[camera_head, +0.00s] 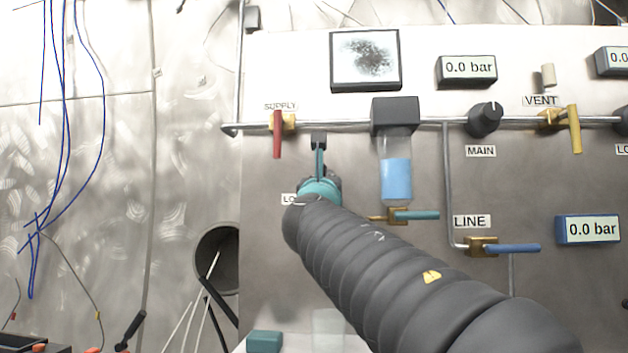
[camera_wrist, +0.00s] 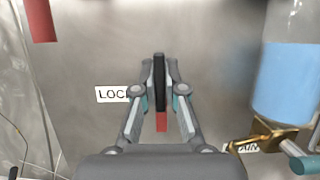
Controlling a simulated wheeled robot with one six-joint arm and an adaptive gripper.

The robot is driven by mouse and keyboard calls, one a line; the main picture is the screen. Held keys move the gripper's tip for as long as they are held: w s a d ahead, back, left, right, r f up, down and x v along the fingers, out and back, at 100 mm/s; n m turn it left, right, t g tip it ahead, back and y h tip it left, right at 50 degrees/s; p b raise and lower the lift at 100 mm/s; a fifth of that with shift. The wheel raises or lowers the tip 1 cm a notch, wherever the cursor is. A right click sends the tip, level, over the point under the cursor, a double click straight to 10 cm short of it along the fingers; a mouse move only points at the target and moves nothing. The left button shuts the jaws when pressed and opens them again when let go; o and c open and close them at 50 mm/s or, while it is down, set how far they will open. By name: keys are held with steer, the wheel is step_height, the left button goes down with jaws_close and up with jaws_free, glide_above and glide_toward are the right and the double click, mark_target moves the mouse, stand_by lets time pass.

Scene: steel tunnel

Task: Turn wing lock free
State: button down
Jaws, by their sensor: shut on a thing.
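In the wrist view my gripper (camera_wrist: 160,76) has its two fingers closed on a dark, upright, narrow bar, which I take as the wing lock (camera_wrist: 159,92). A small red part (camera_wrist: 162,122) shows at its lower end, between the fingers. The white LOCK label (camera_wrist: 112,94) is just left of the fingers, its right end covered. In the head view my gripper (camera_head: 319,184) is against the steel panel, right of the partly covered label (camera_head: 289,199). My arm hides the lock there. The wing's turn angle is hard to judge.
The red SUPPLY handle (camera_head: 277,134) hangs at upper left. The blue-filled bowl (camera_head: 396,178) is close on the right, with a brass drain valve (camera_head: 398,215) below. The blue LINE handle (camera_head: 519,248) lies lower right. Gauges (camera_head: 467,68) read 0.0 bar.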

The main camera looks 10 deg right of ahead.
steer(key=c, duration=1.2)
jaws_free()
steer(key=shift+c, duration=0.2)
steer(key=shift+s+a, duration=0.1)
steer(key=v, duration=1.1)
steer(key=shift+s, duration=0.35)
steer(key=shift+f, duration=0.15)
steer(key=shift+a, duration=0.1)
